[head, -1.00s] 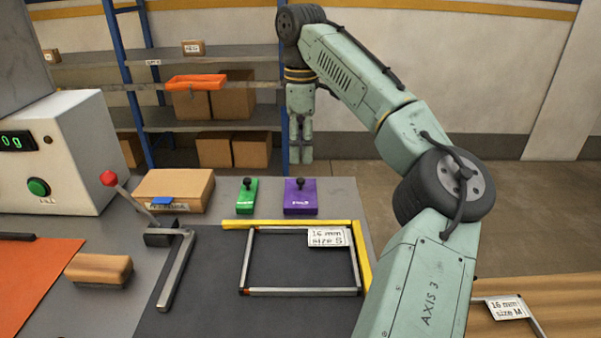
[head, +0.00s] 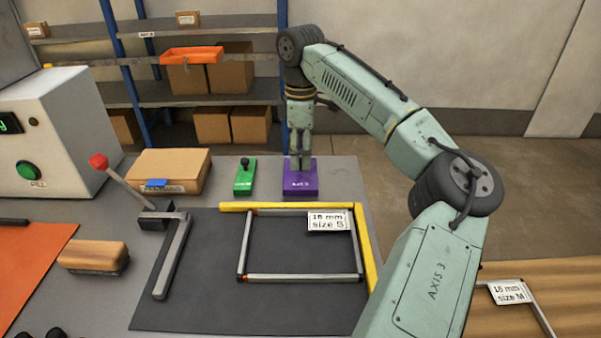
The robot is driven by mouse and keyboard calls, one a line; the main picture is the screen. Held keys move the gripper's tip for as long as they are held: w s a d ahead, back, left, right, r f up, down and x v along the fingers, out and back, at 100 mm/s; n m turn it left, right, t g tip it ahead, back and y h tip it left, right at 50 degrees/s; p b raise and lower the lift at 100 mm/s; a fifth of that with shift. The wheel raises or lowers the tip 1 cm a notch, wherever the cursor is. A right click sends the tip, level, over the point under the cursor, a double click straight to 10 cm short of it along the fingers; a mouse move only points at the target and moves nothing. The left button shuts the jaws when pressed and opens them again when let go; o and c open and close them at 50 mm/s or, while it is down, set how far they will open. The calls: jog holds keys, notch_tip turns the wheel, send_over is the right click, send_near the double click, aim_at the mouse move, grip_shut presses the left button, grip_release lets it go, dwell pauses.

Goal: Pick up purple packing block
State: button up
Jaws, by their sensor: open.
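The purple packing block (head: 300,181) lies on the grey bench near its back edge, in the head view. The gripper is open. I cannot tell whether the fingers are around the knob or touching it.
A green block (head: 244,177) with a dark knob stands close to the left. A cardboard box (head: 168,171) and a red-tipped lever (head: 99,162) are further left. A metal frame (head: 302,277) with a size label lies in front. Shelves (head: 200,88) stand behind.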

jog(key=shift+f, duration=0.7)
jog(key=shift+c, duration=0.5)
grip_shut()
